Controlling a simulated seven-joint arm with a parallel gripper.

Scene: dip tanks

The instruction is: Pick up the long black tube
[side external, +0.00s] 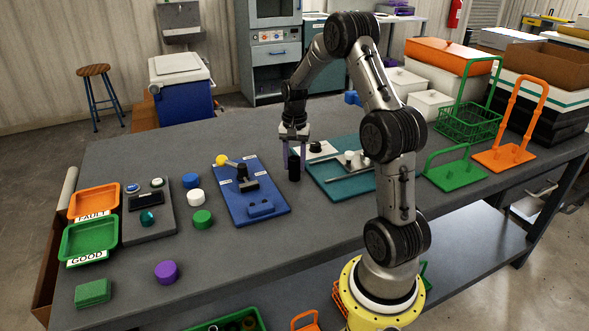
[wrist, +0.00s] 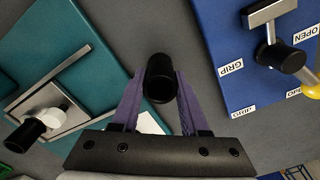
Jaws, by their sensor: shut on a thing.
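The long black tube (side external: 294,170) is upright between the two purple fingers of my gripper (side external: 294,154), over the gap between the blue board and the teal board. In the wrist view the tube (wrist: 161,84) shows end-on, with its dark open end facing the camera. The fingers (wrist: 160,98) are shut on its two sides. I cannot tell whether its lower end touches the table.
The blue board (side external: 253,198) with a yellow-knobbed clamp lies left of the tube. The teal board (side external: 336,193) with a metal slide and black knob lies right. Colored caps, including a purple one (side external: 166,272), stand farther left. The front middle of the grey table is clear.

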